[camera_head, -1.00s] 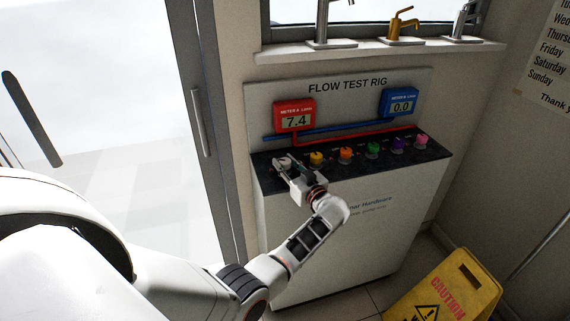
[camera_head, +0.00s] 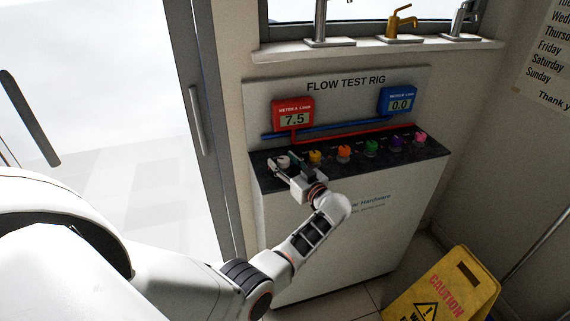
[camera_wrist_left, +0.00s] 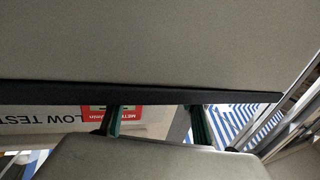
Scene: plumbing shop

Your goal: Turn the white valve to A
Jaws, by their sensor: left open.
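The white valve (camera_head: 283,161) is the leftmost knob on the dark top of the flow test rig (camera_head: 410,156). My left gripper (camera_head: 288,167) is open and empty, just in front of this valve, with its fingers spread. In the head view I cannot tell whether a finger touches the valve. In the left wrist view the two green-padded fingers (camera_wrist_left: 155,122) stand apart, with the rig's dark edge and part of its sign behind them; the white valve is not visible there. The red meter A (camera_head: 294,116) reads 7.5 and the blue meter B (camera_head: 399,102) reads 0.0. My right gripper is out of view.
Yellow (camera_head: 315,157), orange (camera_head: 344,151), green (camera_head: 371,147), purple (camera_head: 396,143) and pink (camera_head: 420,138) valves stand to the right in a row. Red and blue pipes run behind them. A yellow caution sign (camera_head: 447,287) stands on the floor at lower right.

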